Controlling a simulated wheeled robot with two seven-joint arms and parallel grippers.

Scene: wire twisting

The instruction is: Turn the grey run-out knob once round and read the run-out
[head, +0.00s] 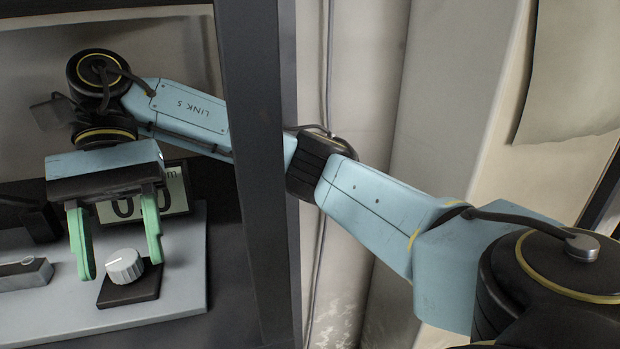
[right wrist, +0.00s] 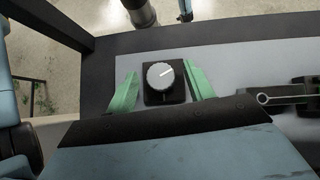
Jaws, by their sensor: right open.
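The grey run-out knob (head: 125,266) sits on a small black base (head: 130,288) on a light grey plate. It has a white pointer line and also shows in the right wrist view (right wrist: 160,75), where the line points to the upper right. My right gripper (head: 118,262) has green fingers. It is open and empty, with its fingers apart on either side of the knob; in the right wrist view (right wrist: 160,90) they do not touch it. A display (head: 180,188) behind the gripper shows large dark digits, partly hidden by the gripper, so I cannot read them fully. My left gripper is not in view.
The light grey plate (head: 190,270) lies on a dark bench. A small grey block (head: 25,275) is on the plate to the left of the knob. A dark upright post (head: 260,150) stands to the right, with my right arm reaching past behind it.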

